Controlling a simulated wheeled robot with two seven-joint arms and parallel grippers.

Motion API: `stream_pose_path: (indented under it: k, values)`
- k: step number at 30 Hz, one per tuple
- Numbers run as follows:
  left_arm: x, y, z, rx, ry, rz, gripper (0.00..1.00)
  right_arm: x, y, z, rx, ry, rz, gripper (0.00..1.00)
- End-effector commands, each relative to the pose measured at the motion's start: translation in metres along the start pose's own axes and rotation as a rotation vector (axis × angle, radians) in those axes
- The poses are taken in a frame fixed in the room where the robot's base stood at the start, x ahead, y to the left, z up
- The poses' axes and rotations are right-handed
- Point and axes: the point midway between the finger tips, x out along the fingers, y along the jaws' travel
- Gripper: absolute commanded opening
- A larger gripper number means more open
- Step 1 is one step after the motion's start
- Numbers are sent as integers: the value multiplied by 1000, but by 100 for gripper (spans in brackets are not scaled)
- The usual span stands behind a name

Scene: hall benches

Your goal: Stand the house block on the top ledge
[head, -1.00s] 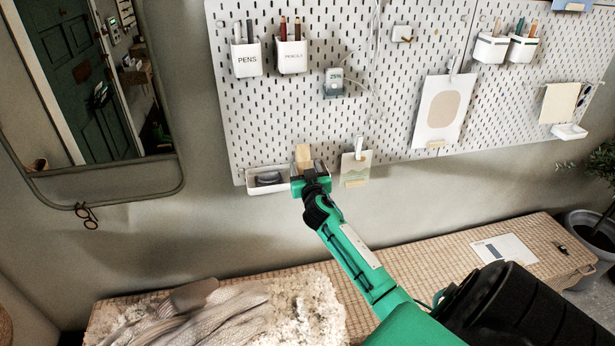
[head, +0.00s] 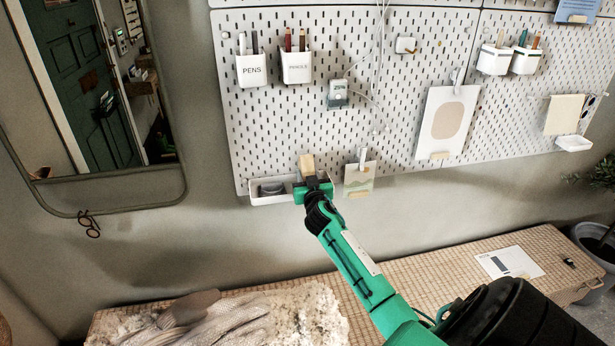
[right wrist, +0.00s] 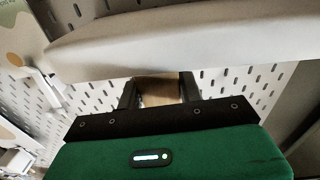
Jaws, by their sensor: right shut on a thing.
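The house block (head: 307,163) is a small pale wooden block in the head view, in front of the pegboard's lower edge. My right gripper (head: 311,182) is shut on it from below, and the block sticks up above the jaws. The right wrist view shows part of the block (right wrist: 158,90) between the two dark fingers (right wrist: 158,97); a white band (right wrist: 190,42) hides the rest. A narrow white strip (head: 350,4) along the pegboard's top may be the top ledge; it is cut by the frame. My left gripper is not in view.
A white tray (head: 256,190) with a dark item is just left of the gripper. A clipped card (head: 359,178) hangs close on its right. Pen cups (head: 252,70) and (head: 296,67), a small device (head: 338,93) and cables are above. A bench (head: 420,268) runs below.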

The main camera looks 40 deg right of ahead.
Motion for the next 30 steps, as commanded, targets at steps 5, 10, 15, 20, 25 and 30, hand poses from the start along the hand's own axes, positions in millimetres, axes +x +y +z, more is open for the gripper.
stream_pose_path:
  k: [5,10,15,20,25,30]
  values:
    - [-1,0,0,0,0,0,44,0,0,-3,2,1,0,5]
    - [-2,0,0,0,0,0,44,0,0,-4,1,2,0,5]
    - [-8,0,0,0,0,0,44,0,0,-12,1,2,0,5]
    - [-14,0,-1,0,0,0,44,1,0,-20,2,2,0,5]
    - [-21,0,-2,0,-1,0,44,1,0,-28,2,2,-1,5]
    - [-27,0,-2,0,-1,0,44,1,1,-37,2,2,0,5]
